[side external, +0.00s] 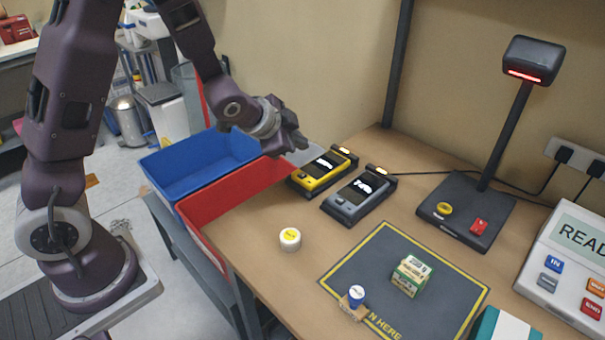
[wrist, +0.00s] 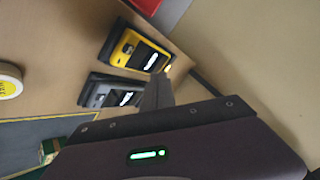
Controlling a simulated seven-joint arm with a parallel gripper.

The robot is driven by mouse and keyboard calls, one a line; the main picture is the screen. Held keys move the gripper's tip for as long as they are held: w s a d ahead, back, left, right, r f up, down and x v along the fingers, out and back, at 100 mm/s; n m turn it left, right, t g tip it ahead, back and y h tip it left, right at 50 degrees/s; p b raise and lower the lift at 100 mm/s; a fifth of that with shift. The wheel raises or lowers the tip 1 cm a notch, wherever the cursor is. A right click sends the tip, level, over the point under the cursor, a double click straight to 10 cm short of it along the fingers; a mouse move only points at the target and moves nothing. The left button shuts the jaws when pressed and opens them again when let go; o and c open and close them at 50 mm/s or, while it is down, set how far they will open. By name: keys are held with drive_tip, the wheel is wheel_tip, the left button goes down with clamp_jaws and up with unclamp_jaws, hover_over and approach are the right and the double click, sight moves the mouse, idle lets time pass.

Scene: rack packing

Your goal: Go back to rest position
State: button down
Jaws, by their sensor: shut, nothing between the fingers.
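My gripper (side external: 297,141) is raised above the back left of the table, near the rear end of the red bin. Its fingers are shut and hold nothing. In the wrist view my gripper's fingers (wrist: 157,92) point toward the wall side, with the yellow handheld device beyond them. My arm comes down from the upper left in the side view.
A yellow device (side external: 324,172) and a grey device (side external: 358,195) stand docked below. Red (side external: 190,232) and blue (side external: 165,180) bins adjoin the table's left edge. A white round container (side external: 290,240), a green box (side external: 410,277) and a scanner stand (side external: 465,208) are on the table.

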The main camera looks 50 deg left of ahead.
drive_tip(key=s+r+n+g, duration=0.1)
drive_tip(key=s+r+n, duration=0.3)
drive_tip(key=s+r, duration=0.65)
drive_tip(key=s+d+r+n+g, duration=0.1)
drive_tip(key=s+d+n, duration=0.1)
drive_tip(key=s, duration=0.7)
drive_tip(key=s+d+r+n+g+h, duration=0.1)
drive_tip(key=s+d+r, duration=0.1)
drive_tip(key=s, duration=0.8)
drive_tip(key=shift+s+d+r+n+g, duration=0.2)
drive_tip(key=shift+d+n+g, duration=0.15)
drive_tip(key=shift+d, duration=0.5)
